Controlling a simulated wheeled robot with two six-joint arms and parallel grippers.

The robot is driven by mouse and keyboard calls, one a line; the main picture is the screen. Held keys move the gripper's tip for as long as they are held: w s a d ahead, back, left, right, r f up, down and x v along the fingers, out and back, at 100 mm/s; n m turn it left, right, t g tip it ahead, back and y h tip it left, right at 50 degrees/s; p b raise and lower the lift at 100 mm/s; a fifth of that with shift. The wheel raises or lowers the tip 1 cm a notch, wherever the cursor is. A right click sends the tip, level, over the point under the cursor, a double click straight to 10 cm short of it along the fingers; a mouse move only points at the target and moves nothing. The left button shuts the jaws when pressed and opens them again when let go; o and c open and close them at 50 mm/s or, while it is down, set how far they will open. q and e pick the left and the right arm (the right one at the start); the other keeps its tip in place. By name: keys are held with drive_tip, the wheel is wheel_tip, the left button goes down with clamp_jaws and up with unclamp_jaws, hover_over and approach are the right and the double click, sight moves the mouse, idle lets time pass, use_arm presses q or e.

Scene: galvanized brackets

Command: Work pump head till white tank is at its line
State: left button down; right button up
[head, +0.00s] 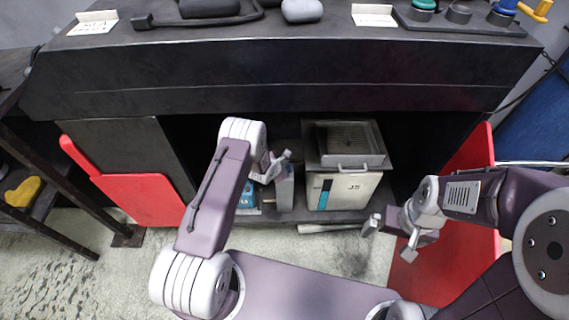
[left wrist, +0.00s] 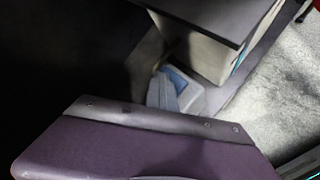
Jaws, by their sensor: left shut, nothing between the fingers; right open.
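A cream-white tank marked J5 (head: 352,192) stands on the low shelf under the bench, with a blue level strip (head: 322,190) on its front left. It also shows in the left wrist view (left wrist: 205,55) under a dark top. A blue item, partly hidden, sits left of it (head: 252,193); a blue and pale grey item also shows in the left wrist view (left wrist: 175,88). I cannot make out which part is the pump head. My left gripper (head: 276,165) is shut and empty, left of the tank beside a grey upright part. My right gripper (head: 390,236) is open and empty, right of and below the tank.
The bench front (head: 270,75) overhangs the shelf. A dark tray with a mesh (head: 345,140) tops the tank. Red panels stand left (head: 135,190) and right (head: 465,160).

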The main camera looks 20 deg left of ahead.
use_arm(q)
drive_tip(key=shift+r+p, duration=1)
drive_tip(key=shift+r, duration=0.4)
wheel_tip(320, 180, up, 5)
drive_tip(key=p, duration=0.4)
